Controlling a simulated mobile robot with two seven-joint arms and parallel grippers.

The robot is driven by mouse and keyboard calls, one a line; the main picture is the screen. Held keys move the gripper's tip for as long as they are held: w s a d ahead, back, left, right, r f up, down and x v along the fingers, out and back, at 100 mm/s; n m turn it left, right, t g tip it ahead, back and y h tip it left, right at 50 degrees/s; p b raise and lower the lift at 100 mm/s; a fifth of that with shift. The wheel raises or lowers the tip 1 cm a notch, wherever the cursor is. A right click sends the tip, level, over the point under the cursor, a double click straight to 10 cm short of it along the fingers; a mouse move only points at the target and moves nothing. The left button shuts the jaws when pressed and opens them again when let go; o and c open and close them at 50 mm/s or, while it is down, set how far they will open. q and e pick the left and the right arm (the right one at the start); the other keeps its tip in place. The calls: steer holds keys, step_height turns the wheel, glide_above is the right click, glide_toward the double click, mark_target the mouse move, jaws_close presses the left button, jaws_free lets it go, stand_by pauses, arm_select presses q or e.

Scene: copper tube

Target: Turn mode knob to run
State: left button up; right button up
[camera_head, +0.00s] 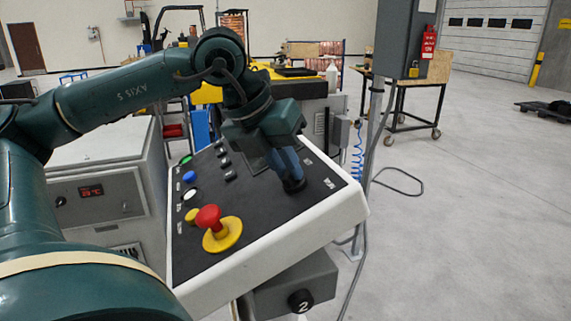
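A sloped control panel (250,212) with a black face and white edge stands in front of me. A black round knob (294,186) sits at its right part; I take it for the mode knob. My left gripper (288,169) reaches down from above, its blue-grey fingers at the knob and covering its upper side. I cannot tell whether the fingers are closed on it or only touching. The knob's pointer is hidden and the small white labels beside it are too small to read. My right gripper is not in view.
A red mushroom button (208,217) on a yellow base stands up at the panel's lower left. Several coloured buttons and small black switches lie along the panel's left. A grey cabinet (100,195) stands to the left. A grey post (377,130) rises behind the right edge; open floor lies right.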

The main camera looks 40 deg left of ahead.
arm_select(q)
jaws_close()
steer(key=m+b, duration=0.2)
steer(key=m, duration=0.6)
steer(key=shift+m+h, duration=0.3)
steer(key=m+p, duration=0.1)
steer(key=m, duration=0.4)
steer(key=shift+r, duration=0.1)
steer(key=shift+m+g+h+p, duration=0.3)
steer(key=shift+m+p, duration=0.15)
steer(key=shift+m, duration=1.75)
steer(key=o, duration=0.5)
jaws_free()
